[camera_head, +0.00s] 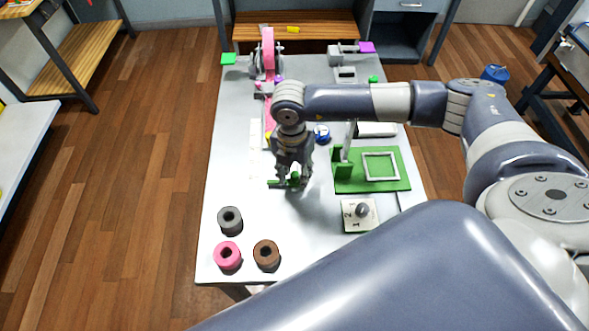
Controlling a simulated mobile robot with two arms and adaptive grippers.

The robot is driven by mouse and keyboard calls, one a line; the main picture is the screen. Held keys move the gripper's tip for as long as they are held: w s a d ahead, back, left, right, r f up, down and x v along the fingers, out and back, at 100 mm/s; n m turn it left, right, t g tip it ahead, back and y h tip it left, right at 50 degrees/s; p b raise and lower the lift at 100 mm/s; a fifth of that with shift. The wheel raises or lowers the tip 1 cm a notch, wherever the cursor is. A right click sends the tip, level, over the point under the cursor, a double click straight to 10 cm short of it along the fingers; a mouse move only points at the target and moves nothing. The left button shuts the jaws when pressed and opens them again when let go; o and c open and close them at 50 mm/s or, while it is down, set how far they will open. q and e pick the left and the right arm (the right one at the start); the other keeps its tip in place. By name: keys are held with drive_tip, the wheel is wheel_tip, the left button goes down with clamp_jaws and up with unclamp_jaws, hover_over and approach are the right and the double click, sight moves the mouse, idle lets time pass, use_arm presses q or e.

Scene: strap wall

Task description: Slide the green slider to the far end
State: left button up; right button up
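A small green piece (273,184), which looks like the green slider, lies low on the white table, left of the middle. My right gripper (294,180) points straight down over it, with its fingertips at the green part. The fingers hide some of it, and the view is too small to tell whether they grip it or only stand around it. Any track under the slider is hard to make out. My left gripper is not in view.
Grey (230,220), pink (227,255) and brown (266,254) spools stand at the near left. A green board with a square frame (400,182) lies right of the gripper, with a numbered dial plate (358,226) nearer. A pink stand (268,50) rises behind.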

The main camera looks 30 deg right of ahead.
sight(293, 175)
drive_tip(key=shift+w+r, duration=0.1)
drive_tip(key=shift+d+r, duration=0.1)
drive_tip(key=shift+r, duration=0.05)
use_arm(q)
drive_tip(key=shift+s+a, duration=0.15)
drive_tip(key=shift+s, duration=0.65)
use_arm(e)
wheel_tip(293, 175, up, 12)
drive_tip(key=shift+w+a, duration=0.15)
drive_tip(key=shift+a, duration=0.05)
drive_tip(key=shift+f, duration=0.2)
